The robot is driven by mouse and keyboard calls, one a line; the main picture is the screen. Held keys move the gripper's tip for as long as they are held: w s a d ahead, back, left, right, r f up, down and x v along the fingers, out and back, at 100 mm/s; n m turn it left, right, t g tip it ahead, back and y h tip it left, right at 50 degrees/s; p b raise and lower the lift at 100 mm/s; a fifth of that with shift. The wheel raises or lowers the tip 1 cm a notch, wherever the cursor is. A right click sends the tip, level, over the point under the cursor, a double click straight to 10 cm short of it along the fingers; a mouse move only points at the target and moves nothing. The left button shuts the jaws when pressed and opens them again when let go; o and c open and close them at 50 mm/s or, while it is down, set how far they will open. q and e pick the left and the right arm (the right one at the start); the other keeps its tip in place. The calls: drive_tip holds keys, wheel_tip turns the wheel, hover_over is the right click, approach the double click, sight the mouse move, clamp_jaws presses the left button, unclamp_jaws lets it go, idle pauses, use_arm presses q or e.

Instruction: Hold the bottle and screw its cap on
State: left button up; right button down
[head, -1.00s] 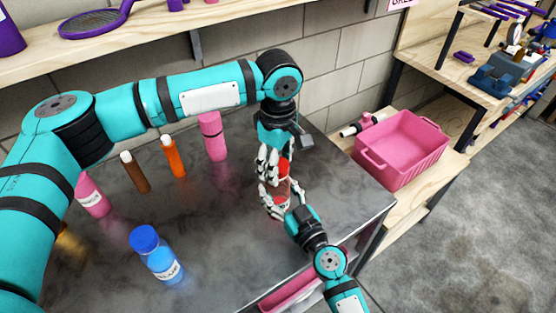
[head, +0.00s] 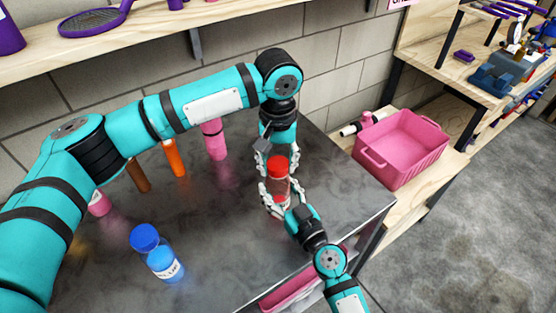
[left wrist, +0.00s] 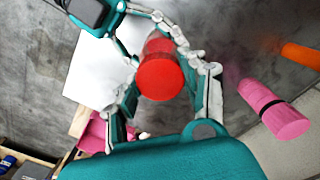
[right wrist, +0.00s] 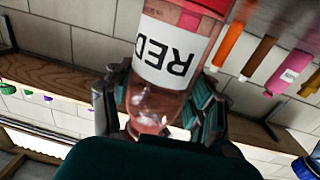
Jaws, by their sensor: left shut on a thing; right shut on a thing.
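A clear bottle (head: 279,188) with red contents stands upright over the table, with a red cap (head: 277,164) on its top. In the right wrist view the bottle's white label (right wrist: 170,52) reads RED. My right gripper (head: 275,202) is shut on the bottle's lower body from the front. My left gripper (head: 276,153) comes from above and behind, its fingers on either side of the cap. In the left wrist view the round cap top (left wrist: 161,82) lies between those fingers. The cap's seat on the neck is too small to judge.
A blue-capped bottle (head: 160,255) stands front left on the dark table (head: 215,215). A pink bottle (head: 214,140), an orange one (head: 174,158) and a brown one (head: 138,175) stand behind. A pink bin (head: 405,150) is at the right.

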use_arm(q)
drive_tip(key=m, duration=1.3)
drive_tip(key=shift+m, duration=0.4)
drive_tip(key=m, duration=0.6)
drive_tip(key=shift+m, duration=0.3)
drive_tip(key=m, duration=0.8)
drive_tip(key=shift+f, duration=0.1)
drive_tip(key=o, duration=1.4)
wheel_tip(320, 180, up, 12)
drive_tip(key=shift+r, duration=0.1)
